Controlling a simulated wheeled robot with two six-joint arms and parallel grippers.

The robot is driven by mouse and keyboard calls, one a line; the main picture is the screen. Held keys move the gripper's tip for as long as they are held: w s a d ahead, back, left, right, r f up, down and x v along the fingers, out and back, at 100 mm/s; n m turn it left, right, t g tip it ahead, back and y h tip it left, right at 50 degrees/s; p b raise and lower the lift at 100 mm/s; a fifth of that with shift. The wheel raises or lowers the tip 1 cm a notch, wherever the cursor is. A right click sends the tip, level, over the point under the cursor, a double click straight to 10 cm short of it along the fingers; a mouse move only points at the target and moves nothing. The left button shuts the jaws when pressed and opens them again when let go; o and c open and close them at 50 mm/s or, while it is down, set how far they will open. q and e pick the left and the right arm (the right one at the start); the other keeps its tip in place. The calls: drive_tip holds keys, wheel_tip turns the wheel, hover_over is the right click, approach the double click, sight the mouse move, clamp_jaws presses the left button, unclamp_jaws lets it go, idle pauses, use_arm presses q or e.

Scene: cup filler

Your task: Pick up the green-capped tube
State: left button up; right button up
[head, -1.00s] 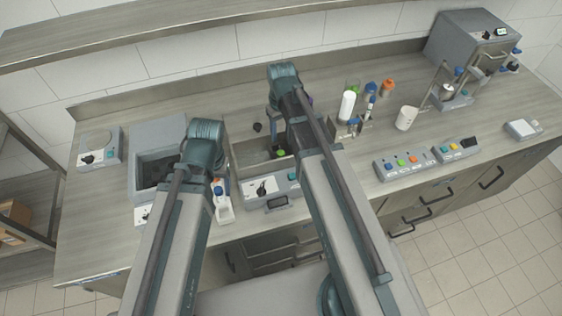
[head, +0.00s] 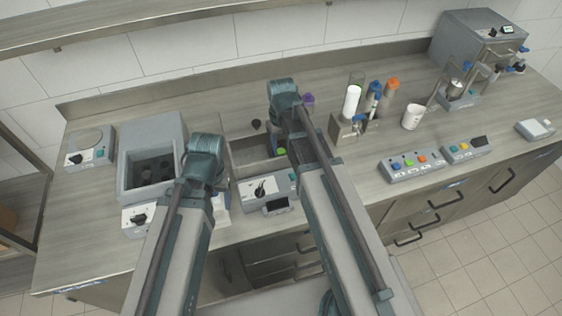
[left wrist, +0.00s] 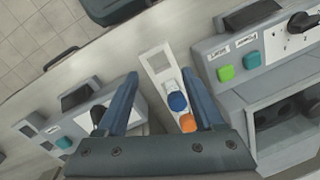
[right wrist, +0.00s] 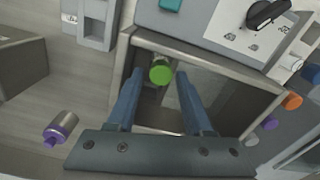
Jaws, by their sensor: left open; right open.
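The green-capped tube (right wrist: 160,72) sits inside an open grey box in the right wrist view, its cap facing the camera. Its cap also shows in the head view (head: 281,152), beside my right arm. My right gripper (right wrist: 158,76) is open, its fingertips to either side of the cap in that picture; I cannot tell how far above it they are. My left gripper (left wrist: 157,80) is open over a white holder (left wrist: 157,62) with a blue cap and an orange cap. In the head view my arms hide both sets of fingertips.
The grey box (head: 240,150) has a control panel (head: 262,189) in front. A dark-welled grey bath (head: 128,165) stands left of it. A purple-capped container (right wrist: 62,127) is near the right gripper. A white cup (head: 412,117) and button panels (head: 410,166) stand right.

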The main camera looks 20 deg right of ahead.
sight(281, 151)
use_arm(q)
wheel_tip(281, 151, down, 3)
drive_tip(key=shift+f+b, duration=0.2)
drive_tip(key=shift+b, duration=1.05)
use_arm(e)
wheel_tip(281, 151, down, 3)
drive_tip(key=shift+s+f, duration=0.15)
drive_tip(key=shift+f, duration=0.05)
use_arm(q)
drive_tip(key=shift+r, duration=0.1)
use_arm(e)
drive_tip(key=shift+r, duration=0.1)
clamp_jaws()
